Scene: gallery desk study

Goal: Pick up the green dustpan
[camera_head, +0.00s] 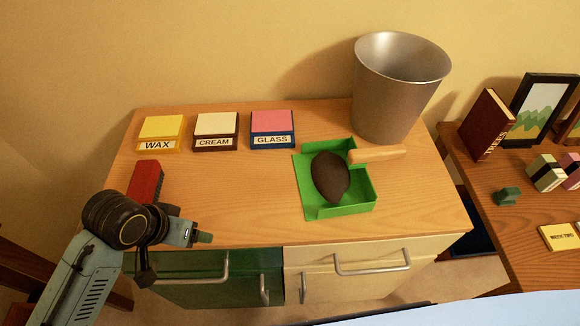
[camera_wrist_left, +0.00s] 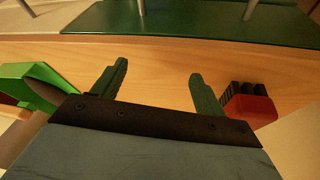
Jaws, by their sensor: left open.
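The green dustpan (camera_head: 304,178) lies on the wooden desk top, right of centre. A dark brown oval object (camera_head: 330,178) lies in it, and a light wooden handle (camera_head: 378,155) sticks out to the right; I cannot tell whether the handle belongs to the pan. Part of the dustpan also shows at the left of the left wrist view (camera_wrist_left: 30,80). My left gripper (camera_head: 200,238) is over the desk's front edge, left of the dustpan and apart from it. Its fingers (camera_wrist_left: 157,83) are spread, with nothing between them. My right gripper is not in view.
A red block-like object (camera_head: 146,181) lies beside my left wrist. WAX (camera_head: 160,128), CREAM (camera_head: 216,125) and GLASS (camera_head: 272,122) boxes line the back. A metal bin (camera_head: 390,95) stands close behind the dustpan. The desk middle is clear. Another table (camera_head: 510,220) stands at right.

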